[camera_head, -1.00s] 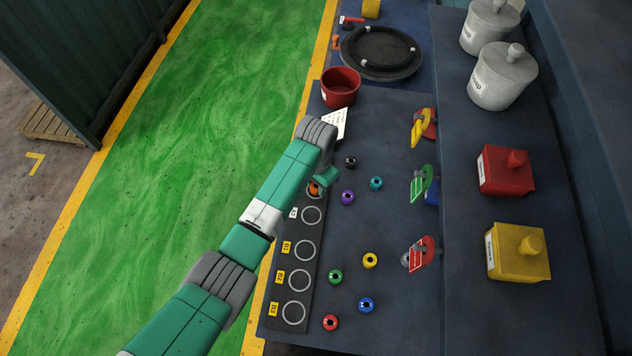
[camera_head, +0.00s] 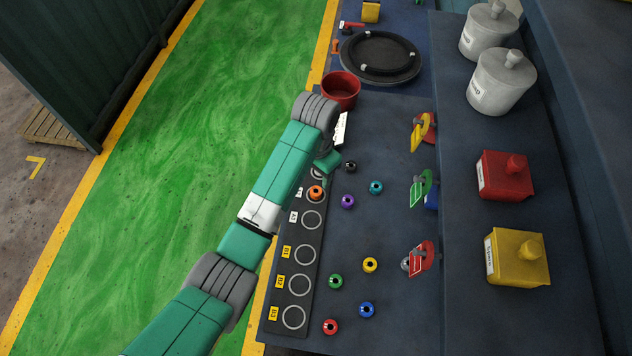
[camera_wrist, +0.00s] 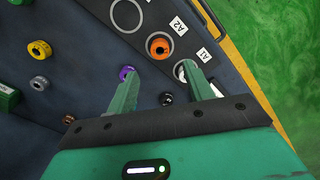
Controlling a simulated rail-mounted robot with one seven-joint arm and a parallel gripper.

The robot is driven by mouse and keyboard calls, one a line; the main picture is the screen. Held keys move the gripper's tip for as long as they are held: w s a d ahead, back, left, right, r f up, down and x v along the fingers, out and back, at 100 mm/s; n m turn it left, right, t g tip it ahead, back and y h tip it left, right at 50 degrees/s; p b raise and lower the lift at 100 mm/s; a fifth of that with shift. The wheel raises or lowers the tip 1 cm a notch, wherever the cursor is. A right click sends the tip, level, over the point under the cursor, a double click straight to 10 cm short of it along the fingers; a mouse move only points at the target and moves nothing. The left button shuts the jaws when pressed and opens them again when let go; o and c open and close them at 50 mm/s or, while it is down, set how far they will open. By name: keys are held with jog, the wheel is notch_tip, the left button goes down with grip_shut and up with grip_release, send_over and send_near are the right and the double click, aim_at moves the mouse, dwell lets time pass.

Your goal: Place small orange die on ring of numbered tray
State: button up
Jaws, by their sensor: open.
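The orange die (camera_head: 315,193), round with a dark hole in its middle, sits on the ring beside label A2 on the dark numbered tray (camera_head: 286,318). It also shows in the wrist view (camera_wrist: 159,46), with part of the white ring visible around it. My gripper (camera_wrist: 161,72) is open and empty. Its fingers stand apart from the die, nearer the A1 ring (camera_wrist: 181,70), which one finger partly covers.
Purple (camera_head: 348,201), black (camera_head: 350,167), teal (camera_head: 376,187) and several other round pieces lie right of the tray. A red bowl (camera_head: 341,91) stands beyond my wrist. Coloured flag-like pieces line the ledge at right. The other visible tray rings are empty.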

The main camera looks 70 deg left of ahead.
jog(key=shift+r, duration=1.85)
